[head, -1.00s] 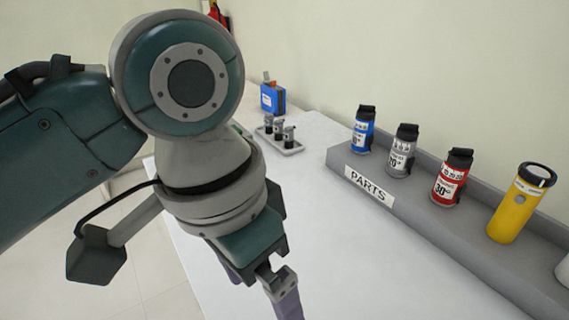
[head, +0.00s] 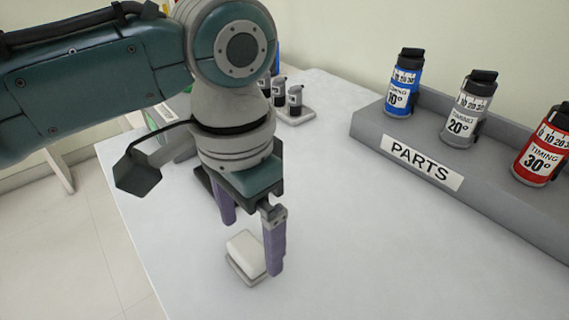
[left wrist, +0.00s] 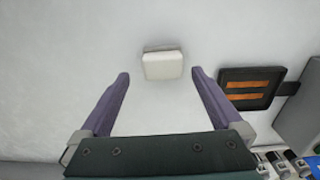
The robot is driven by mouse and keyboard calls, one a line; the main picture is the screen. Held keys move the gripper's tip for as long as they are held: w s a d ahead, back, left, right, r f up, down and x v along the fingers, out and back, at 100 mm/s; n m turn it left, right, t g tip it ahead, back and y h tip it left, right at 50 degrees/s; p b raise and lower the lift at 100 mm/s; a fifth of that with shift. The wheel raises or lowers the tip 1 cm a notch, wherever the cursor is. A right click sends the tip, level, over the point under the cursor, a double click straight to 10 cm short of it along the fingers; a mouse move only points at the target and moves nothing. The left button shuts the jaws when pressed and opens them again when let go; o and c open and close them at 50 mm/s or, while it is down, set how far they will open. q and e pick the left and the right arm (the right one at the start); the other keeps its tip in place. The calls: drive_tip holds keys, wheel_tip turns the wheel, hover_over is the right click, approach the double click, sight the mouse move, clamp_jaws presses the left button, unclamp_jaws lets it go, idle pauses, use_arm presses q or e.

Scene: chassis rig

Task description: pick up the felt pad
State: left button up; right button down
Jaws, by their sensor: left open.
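The felt pad (head: 246,251) is a small white block on a thin grey base on the white table. It also shows in the left wrist view (left wrist: 163,66), just beyond and between my fingertips. My left gripper (head: 250,248) is open, with its two purple fingers pointing down near the pad. In the head view one finger overlaps the pad's right edge. In the left wrist view the gripper (left wrist: 160,75) is empty, and the pad is apart from both fingers. My right gripper is not in view.
A grey rack labelled PARTS (head: 370,130) holds blue (head: 404,82), grey (head: 468,107) and red (head: 544,145) canisters at the right. A small tray (head: 296,115) with dark-based pieces stands behind. A black tray with orange strips (left wrist: 250,88) lies right of the pad in the wrist view.

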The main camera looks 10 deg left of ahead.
sight(244, 250)
use_arm(q)
drive_tip(key=f, duration=0.4)
drive_tip(key=shift+s+a+f+b, duration=0.1)
drive_tip(key=shift+s+a+b, duration=0.1)
drive_tip(key=shift+a+b, duration=0.2)
drive_tip(key=c, duration=1.3)
